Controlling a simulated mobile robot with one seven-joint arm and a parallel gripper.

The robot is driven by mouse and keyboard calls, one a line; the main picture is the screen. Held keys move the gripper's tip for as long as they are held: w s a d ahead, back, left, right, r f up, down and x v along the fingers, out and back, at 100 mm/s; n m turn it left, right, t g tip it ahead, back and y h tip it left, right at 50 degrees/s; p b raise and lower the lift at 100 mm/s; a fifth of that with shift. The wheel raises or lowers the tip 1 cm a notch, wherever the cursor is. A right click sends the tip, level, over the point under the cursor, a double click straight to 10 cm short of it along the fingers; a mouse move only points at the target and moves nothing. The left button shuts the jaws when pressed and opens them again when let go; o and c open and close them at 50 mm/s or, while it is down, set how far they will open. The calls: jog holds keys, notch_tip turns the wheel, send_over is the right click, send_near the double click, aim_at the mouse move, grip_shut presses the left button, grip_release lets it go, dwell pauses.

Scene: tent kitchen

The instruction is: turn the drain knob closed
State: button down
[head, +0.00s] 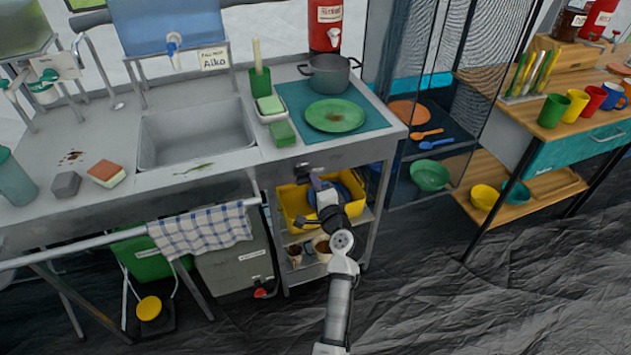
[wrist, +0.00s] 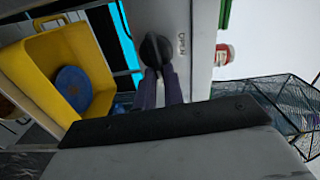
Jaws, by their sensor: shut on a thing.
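A black knob (wrist: 154,50) sits on a grey panel in the wrist view, with a small label reading OPEN (wrist: 182,44) beside it. My gripper (wrist: 160,75) is shut on the knob's near part, with both dark fingers against it. In the head view my gripper (head: 315,178) reaches the front face of the sink counter, below the green plate. The knob is small and mostly hidden there.
The grey counter (head: 215,175) has a sink basin (head: 195,132) at left. Below my gripper, a yellow bin (head: 290,205) stands on a shelf; it also shows in the wrist view (wrist: 35,65). A checked towel (head: 200,230) hangs on the front rail. Dark floor lies open at right.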

jog(key=shift+f+m, duration=0.2)
jog(key=shift+m, duration=0.3)
jog(key=c, duration=1.5)
grip_release()
jog(key=b+v, duration=0.3)
jog(key=v, duration=1.1)
jog(key=shift+w+r, duration=0.1)
